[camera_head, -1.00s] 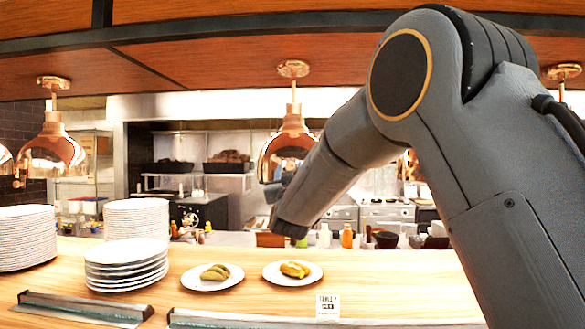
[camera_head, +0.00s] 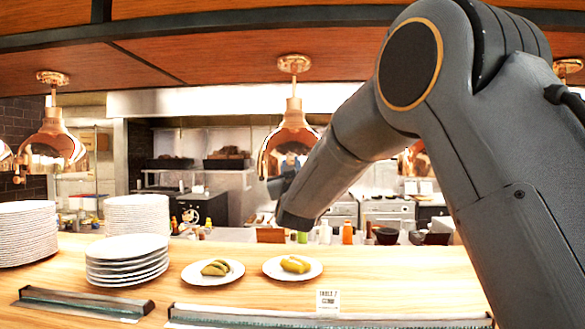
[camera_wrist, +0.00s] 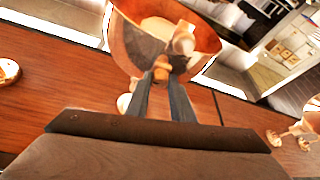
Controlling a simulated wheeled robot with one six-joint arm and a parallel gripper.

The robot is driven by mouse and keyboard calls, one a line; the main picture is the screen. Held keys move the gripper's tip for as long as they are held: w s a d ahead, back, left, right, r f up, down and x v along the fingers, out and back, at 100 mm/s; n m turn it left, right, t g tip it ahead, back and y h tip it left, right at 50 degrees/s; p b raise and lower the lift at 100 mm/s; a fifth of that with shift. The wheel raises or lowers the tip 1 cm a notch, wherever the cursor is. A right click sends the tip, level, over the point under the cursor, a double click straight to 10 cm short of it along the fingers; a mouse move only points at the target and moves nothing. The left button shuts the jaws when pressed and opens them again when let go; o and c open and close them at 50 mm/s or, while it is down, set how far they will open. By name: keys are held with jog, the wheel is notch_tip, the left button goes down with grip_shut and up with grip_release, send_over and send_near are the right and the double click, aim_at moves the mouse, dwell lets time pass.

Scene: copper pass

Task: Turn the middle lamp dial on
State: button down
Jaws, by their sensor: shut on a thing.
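The middle lamp (camera_head: 289,141) is a copper heat lamp hanging from the wooden canopy. Its copper shade (camera_wrist: 135,38) also fills the top of the wrist view, with its pale inside showing. My gripper (camera_wrist: 162,77) is at the shade's rim, its two fingers shut on a small copper-coloured dial (camera_wrist: 161,66). A pale rounded knob-like part (camera_wrist: 184,42) shows just beyond the fingertips. Which way the dial is turned cannot be told. In the head view my forearm comes in from the right, and the fingers and dial are mostly hidden beside the lamp.
Another copper lamp (camera_head: 53,147) hangs at left, and part of one shows at right. Below, the wooden counter (camera_head: 400,285) holds plate stacks (camera_head: 127,262), two plates of food (camera_head: 213,271) and a ticket card (camera_head: 328,301). Several bottles stand behind it.

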jog(key=n, duration=0.2)
jog(key=n+y+b, duration=0.1)
jog(key=n, duration=0.1)
jog(key=n+g+y, duration=0.1)
jog(key=shift+d+r+n, duration=0.2)
jog(key=shift+d+n, duration=0.1)
jog(key=shift+n, duration=0.1)
jog(key=n+g+y+b, duration=0.1)
jog(key=n, duration=0.1)
jog(key=n+g, duration=0.1)
jog(key=n, duration=0.2)
jog(key=shift+d+r+n+y+b, duration=0.1)
jog(key=shift+r+n+y+b, duration=0.05)
jog(key=shift+n+y+b, duration=0.2)
jog(key=n, duration=0.1)
jog(key=n+g, duration=0.1)
jog(key=n, duration=0.1)
jog(key=n+b, duration=0.1)
jog(key=shift+r+n+g+y, duration=0.25)
jog(key=shift+g, duration=0.15)
jog(key=shift+r+n+g+h+p, duration=0.15)
jog(key=shift+n+g+h+p, duration=0.3)
jog(key=shift+n, duration=1.05)
jog(key=c, duration=1.5)
grip_release()
jog(key=shift+c, duration=0.2)
jog(key=shift+s, duration=0.1)
